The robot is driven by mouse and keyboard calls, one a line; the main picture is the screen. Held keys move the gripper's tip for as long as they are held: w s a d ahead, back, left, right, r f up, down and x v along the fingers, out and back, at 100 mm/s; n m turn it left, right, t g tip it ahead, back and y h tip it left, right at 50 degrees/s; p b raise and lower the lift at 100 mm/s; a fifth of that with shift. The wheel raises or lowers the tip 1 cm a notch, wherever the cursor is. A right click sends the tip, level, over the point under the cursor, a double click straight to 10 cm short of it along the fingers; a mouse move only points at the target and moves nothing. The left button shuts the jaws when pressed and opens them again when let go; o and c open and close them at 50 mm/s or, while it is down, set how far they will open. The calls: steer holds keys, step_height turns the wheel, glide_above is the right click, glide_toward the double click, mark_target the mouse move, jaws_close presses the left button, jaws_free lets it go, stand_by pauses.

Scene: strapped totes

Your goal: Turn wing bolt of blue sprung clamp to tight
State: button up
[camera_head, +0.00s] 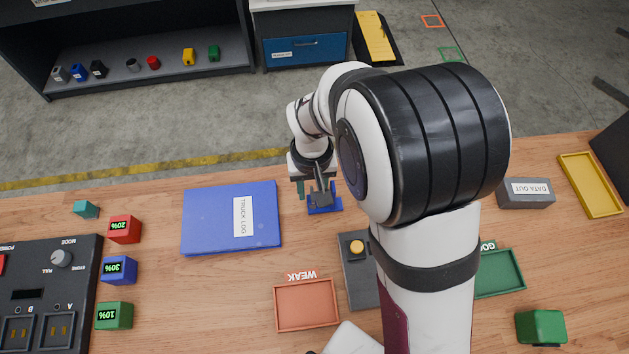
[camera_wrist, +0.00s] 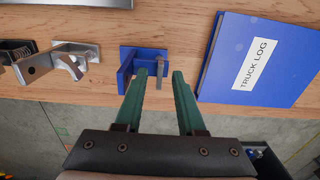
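The blue clamp (camera_wrist: 127,66) sits at the table edge, in the upper middle of the wrist view. A grey wing bolt (camera_wrist: 159,70) sticks out from it, its flat bar pointing down in the picture. In the head view the blue clamp (camera_head: 325,208) is partly covered by my gripper. My gripper (camera_wrist: 159,74) has two green fingers, spread apart with a clear gap. The wing bolt appears between the fingertips; I cannot tell whether either finger touches it. In the head view my gripper (camera_head: 317,190) is right over the clamp. No spring on the blue clamp can be made out.
The blue truck log binder (camera_head: 230,218) lies close by. A dark box with a yellow button (camera_head: 357,247) and a red tray (camera_head: 306,304) are nearer.

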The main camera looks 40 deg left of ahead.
jaws_close()
